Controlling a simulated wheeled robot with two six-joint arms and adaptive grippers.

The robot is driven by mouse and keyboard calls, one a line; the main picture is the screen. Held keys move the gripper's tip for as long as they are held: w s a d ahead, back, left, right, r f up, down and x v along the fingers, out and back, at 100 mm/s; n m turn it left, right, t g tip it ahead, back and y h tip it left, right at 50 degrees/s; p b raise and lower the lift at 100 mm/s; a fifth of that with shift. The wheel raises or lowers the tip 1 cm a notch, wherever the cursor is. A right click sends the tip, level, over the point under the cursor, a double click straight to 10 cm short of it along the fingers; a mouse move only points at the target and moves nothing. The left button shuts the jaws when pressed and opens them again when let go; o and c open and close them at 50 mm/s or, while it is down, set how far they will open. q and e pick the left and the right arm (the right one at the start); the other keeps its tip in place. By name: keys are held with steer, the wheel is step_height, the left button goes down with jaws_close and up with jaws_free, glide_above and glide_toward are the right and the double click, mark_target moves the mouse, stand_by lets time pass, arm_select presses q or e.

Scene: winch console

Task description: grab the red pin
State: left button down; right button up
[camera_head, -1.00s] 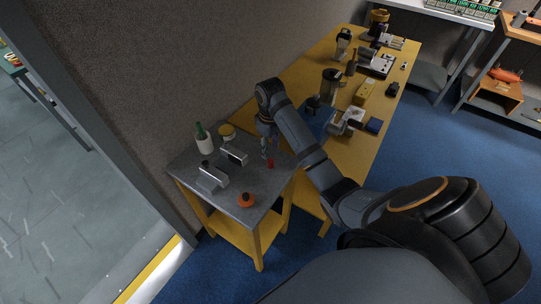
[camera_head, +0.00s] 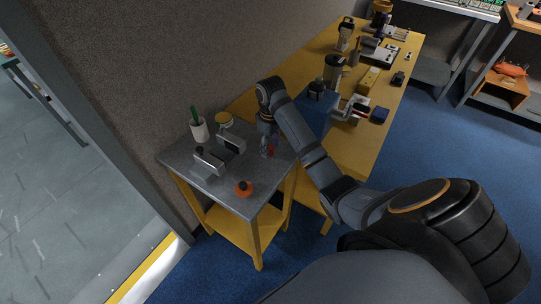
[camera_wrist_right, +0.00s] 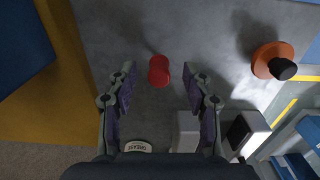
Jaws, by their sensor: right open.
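The red pin (camera_head: 272,153) stands on the small grey-topped table (camera_head: 222,190), near its right side, and is partly hidden by my right gripper in the head view. In the right wrist view the red pin (camera_wrist_right: 158,71) shows as a short red cylinder, in the picture between the two fingertips. My right gripper (camera_wrist_right: 158,82) is open, with a gap on both sides of the pin. In the head view the right gripper (camera_head: 268,149) points down at the tabletop. My left gripper is not in view.
An orange piece with a black knob (camera_head: 243,188) sits at the table's front. Grey metal blocks (camera_head: 209,162), a white cup with a green item (camera_head: 199,131) and a yellow-lidded jar (camera_head: 224,121) stand on the left and back. A long yellow bench (camera_head: 350,140) holds several devices.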

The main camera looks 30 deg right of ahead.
steer(key=shift+f+p, duration=0.6)
steer(key=shift+f, duration=0.3)
steer(key=shift+w+f, duration=0.1)
steer(key=shift+f, duration=0.3)
steer(key=shift+r, duration=0.1)
steer(key=shift+c, duration=1.2)
jaws_close()
